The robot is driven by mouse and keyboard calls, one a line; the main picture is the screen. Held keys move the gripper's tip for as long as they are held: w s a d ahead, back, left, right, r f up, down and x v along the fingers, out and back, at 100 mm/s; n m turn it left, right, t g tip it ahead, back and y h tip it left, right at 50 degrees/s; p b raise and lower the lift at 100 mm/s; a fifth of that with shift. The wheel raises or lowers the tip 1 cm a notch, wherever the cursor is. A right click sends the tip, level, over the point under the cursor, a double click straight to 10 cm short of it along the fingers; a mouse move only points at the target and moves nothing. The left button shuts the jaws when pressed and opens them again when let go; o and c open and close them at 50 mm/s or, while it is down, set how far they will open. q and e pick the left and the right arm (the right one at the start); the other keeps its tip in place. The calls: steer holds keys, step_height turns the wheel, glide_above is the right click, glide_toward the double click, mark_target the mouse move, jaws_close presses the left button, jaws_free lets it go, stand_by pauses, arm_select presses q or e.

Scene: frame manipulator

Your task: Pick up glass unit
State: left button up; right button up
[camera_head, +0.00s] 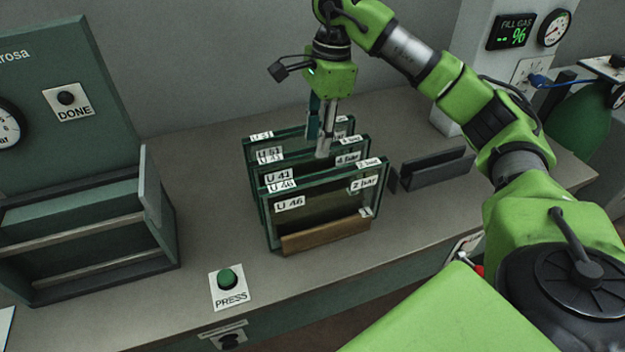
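Three framed glass units stand upright in a row on the bench, in a holder with a brown front block (325,236). The front unit (325,212) is labelled U 46, the middle unit (278,177) seems to read U 41, and the back unit (262,135) seems to read U 51. Smaller tags are on their right sides. My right gripper (320,140) points down at the top edges of the rear two units. Its fingers are close together, one behind the other. I cannot tell whether they grip a pane. My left gripper is out of view.
An empty dark slotted rack (432,172) stands right of the units. A green press machine (80,215) is at left, with a DONE sign (68,103). A green PRESS button (228,280) is at the front. A fill gas display (512,31) is at back right.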

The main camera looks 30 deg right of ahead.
mark_target(313, 149)
steer(key=f, duration=0.1)
steer(key=f+p, duration=0.1)
steer(key=f, duration=0.1)
steer(key=shift+w+a+f, duration=0.35)
steer(key=shift+f, duration=0.35)
steer(key=shift+c, duration=0.4)
jaws_close()
